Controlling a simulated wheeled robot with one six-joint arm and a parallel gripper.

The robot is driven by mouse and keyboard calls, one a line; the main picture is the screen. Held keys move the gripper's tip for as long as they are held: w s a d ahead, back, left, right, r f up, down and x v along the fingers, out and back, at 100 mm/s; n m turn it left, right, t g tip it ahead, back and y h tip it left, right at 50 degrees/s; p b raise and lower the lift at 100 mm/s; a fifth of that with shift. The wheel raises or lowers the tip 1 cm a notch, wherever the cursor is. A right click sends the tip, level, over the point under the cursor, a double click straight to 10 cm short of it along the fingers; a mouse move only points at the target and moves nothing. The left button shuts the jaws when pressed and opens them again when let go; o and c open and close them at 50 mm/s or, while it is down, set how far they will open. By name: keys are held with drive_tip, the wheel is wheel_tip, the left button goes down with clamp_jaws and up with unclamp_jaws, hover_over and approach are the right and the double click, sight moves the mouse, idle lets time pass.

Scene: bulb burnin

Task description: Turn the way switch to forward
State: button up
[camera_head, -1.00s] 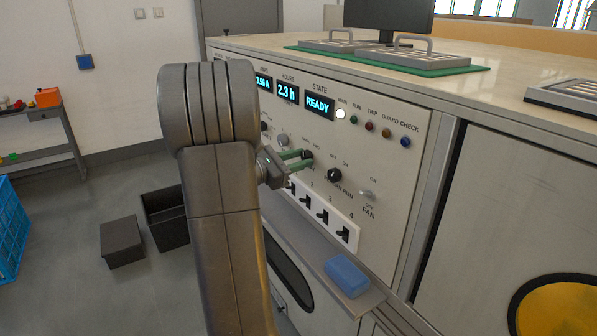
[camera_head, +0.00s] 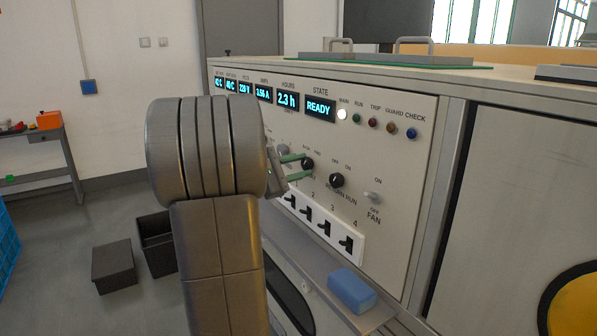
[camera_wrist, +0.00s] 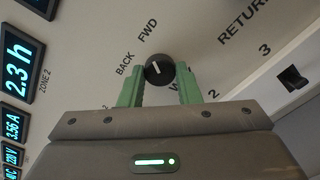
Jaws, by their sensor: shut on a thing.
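The way switch is a round black knob with a white pointer line, on the sloping panel; it shows in the wrist view (camera_wrist: 159,67) and in the head view (camera_head: 307,163). The labels BACK and FWD are printed beside it. In the wrist view its white line points toward the side with these labels, roughly between them. My gripper (camera_head: 298,166) has green fingers, one on each side of the knob, and is shut on it. The fingers also show in the wrist view (camera_wrist: 158,78). Part of the knob's lower edge is hidden by the gripper.
A RETURN RUN knob (camera_head: 336,180) and a FAN toggle (camera_head: 373,197) sit to the right. A row of black switches (camera_head: 324,228) lies just below. Lit displays (camera_head: 288,99) and lamps (camera_head: 342,114) are above. A blue block (camera_head: 351,290) rests on the ledge below.

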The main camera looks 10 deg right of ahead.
idle(0.3)
drive_tip(key=o, duration=1)
drive_tip(key=shift+a, duration=0.15)
drive_tip(key=p+v, duration=0.2)
drive_tip(key=v, duration=1.1)
drive_tip(key=shift+s+a+p, duration=0.15)
drive_tip(key=shift+a+p, duration=0.1)
drive_tip(key=shift+p, duration=0.05)
drive_tip(key=shift+d, duration=0.1)
drive_tip(key=b+x, duration=0.2)
drive_tip(key=x, duration=1.1)
drive_tip(key=shift+d+b, duration=0.3)
